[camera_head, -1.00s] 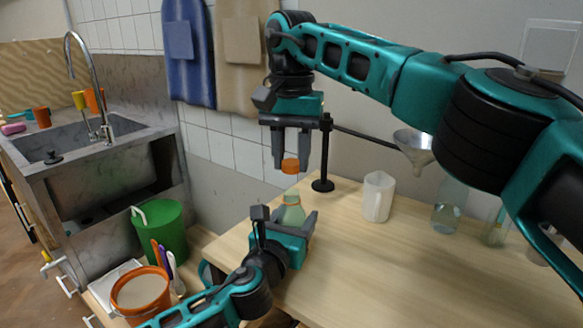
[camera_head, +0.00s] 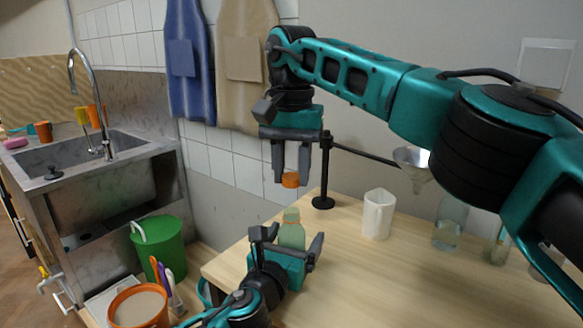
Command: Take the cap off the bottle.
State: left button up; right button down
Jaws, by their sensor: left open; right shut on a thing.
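An orange cap (camera_head: 290,180) is held between the fingertips of my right gripper (camera_head: 291,172), which points down from above. The bottle (camera_head: 291,232) is pale green and stands upright on the wooden table (camera_head: 400,280), below the cap and apart from it. Its neck is bare. My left gripper (camera_head: 287,244) is open, with its fingers on either side of the bottle. The lower part of the bottle is hidden behind this gripper.
A black stand (camera_head: 324,165) holds a funnel (camera_head: 413,165) behind the table's middle. A white jug (camera_head: 377,213) and a clear glass bottle (camera_head: 449,225) stand to the right. A green bucket (camera_head: 160,248) and an orange bucket (camera_head: 137,308) are at lower left, below the sink (camera_head: 85,165).

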pick_arm(q)
jog(key=p+v, duration=0.1)
jog(key=v, duration=1)
jog(key=shift+s+a, duration=0.15)
jog(key=shift+s, duration=0.05)
pick_arm(e)
jog(key=shift+r, duration=0.75)
pick_arm(q)
jog(key=shift+f, duration=0.1)
